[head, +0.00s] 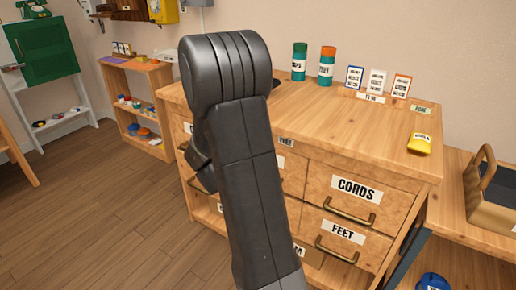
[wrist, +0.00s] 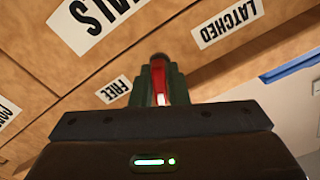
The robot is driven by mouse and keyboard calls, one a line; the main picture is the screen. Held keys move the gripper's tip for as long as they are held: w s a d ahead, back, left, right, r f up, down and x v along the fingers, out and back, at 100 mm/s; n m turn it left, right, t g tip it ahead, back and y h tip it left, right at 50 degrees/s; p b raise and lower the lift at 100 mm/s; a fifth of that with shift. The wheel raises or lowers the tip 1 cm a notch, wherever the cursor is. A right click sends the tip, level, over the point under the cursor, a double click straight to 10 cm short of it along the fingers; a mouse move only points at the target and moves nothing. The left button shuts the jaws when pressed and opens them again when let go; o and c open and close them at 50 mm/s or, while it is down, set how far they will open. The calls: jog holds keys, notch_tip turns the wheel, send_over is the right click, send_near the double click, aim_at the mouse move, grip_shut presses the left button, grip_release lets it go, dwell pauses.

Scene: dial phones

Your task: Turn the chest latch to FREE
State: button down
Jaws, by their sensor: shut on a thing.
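The red chest latch (wrist: 159,82) shows in the wrist view, between the fingers of my gripper (wrist: 158,84), which is shut on it. A white FREE label (wrist: 114,89) is on the wood just left of the fingers. A white LATCHED label (wrist: 228,24) is farther off to the upper right. The latch lies between the two labels in the picture, nearer FREE. The fingers hide much of it, so its exact angle cannot be told. In the head view my arm hides the latch and my gripper.
The wooden chest (head: 400,165) has drawers with a CORDS label (head: 357,190) and a FEET label (head: 345,232). Its top holds a green-lidded can (head: 299,62), an orange-lidded can (head: 327,66), small cards and a yellow object (head: 419,144). The floor (head: 110,195) at left is clear.

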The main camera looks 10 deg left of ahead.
jog(key=shift+m+b, duration=1.15)
jog(key=shift+m, duration=0.35)
jog(key=c, duration=1.5)
grip_release()
jog(key=shift+s, duration=0.1)
jog(key=p+v, duration=0.2)
jog(key=v, duration=1.1)
jog(key=shift+s+a+p, duration=0.1)
jog(key=shift+s+p, duration=0.2)
jog(key=shift+p, duration=0.05)
jog(key=b+x, duration=0.3)
jog(key=x, duration=1)
jog(key=shift+w, duration=0.4)
